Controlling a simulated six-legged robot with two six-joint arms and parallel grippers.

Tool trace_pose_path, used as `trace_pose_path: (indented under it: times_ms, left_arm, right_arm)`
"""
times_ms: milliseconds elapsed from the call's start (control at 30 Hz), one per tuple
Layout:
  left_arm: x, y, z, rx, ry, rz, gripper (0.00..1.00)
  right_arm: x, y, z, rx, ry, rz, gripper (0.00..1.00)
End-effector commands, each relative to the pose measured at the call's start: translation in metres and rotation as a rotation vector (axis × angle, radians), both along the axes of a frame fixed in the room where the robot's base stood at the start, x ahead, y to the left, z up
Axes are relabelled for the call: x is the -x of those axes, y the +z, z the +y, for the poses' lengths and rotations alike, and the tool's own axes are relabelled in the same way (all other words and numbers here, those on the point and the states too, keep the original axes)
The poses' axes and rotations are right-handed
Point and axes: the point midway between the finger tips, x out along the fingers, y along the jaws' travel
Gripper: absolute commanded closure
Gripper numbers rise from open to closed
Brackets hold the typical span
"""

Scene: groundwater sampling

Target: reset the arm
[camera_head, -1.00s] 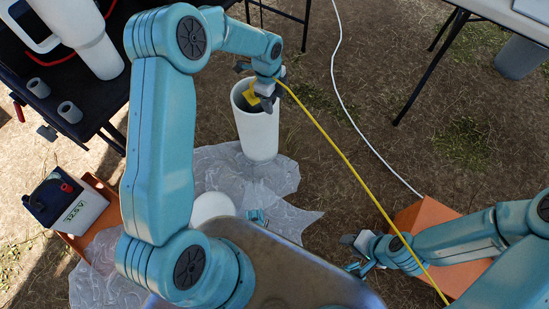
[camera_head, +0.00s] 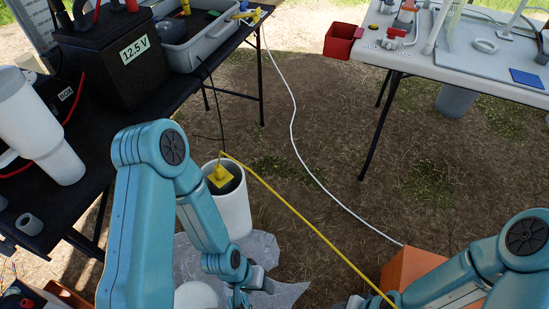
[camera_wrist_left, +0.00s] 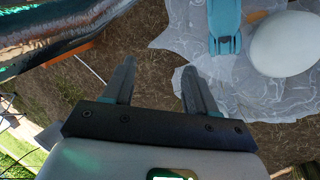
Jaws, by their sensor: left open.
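My left gripper (camera_head: 245,290) hangs low at the bottom of the head view, in front of the white cylinder (camera_head: 236,212) and apart from it. In the left wrist view its two fingers (camera_wrist_left: 158,75) are spread with nothing between them. A yellow piece (camera_head: 219,178) sits in the cylinder's open top, with a yellow line (camera_head: 300,228) running from it to the lower right. My right gripper (camera_head: 357,302) is at the bottom edge of the head view, partly cut off, and its jaws are unclear.
A black table (camera_head: 100,190) on the left holds a battery box (camera_head: 120,65), a grey tray (camera_head: 190,45) and a white jug (camera_head: 38,125). A grey table (camera_head: 470,70) stands at the back right. An orange box (camera_head: 408,268) stands near my right arm. The ground between the tables is mostly open.

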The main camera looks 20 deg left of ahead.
Motion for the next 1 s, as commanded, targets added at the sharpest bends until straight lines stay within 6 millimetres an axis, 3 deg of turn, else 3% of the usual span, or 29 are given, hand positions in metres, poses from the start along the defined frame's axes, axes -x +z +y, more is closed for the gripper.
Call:
trace_pose_path:
  times_ms: [167, 400, 533, 633, 833, 900, 1000]
  left_arm:
    - [0.0, 0.06, 0.0, 0.0, -0.002, -0.001, 0.43]
    - [-0.001, 0.168, 0.0, 0.0, -0.002, -0.001, 0.43]
    - [-0.001, 0.213, 0.0, 0.0, -0.002, -0.002, 0.43]
    - [-0.001, 0.227, 0.0, 0.0, -0.003, -0.001, 0.43]
    - [0.0, 0.223, 0.0, 0.0, -0.002, -0.001, 0.43]
    - [0.0, 0.223, 0.0, 0.0, -0.002, -0.001, 0.57]
    - [-0.001, 0.223, 0.0, 0.0, -0.002, -0.001, 0.57]
  right_arm:
    - [0.0, 0.06, 0.0, 0.0, 0.0, -0.001, 0.57]
    - [0.0, 0.168, 0.0, 0.0, 0.0, -0.001, 0.57]
    - [-0.001, 0.213, 0.0, 0.0, 0.0, -0.001, 0.57]
    - [0.0, 0.228, 0.0, 0.0, 0.0, -0.001, 0.57]
    - [0.0, 0.223, 0.0, 0.0, 0.0, 0.0, 0.57]
    - [0.0, 0.223, 0.0, 0.0, 0.0, 0.0, 0.57]
    - [0.0, 0.223, 0.0, 0.0, 0.0, 0.0, 0.57]
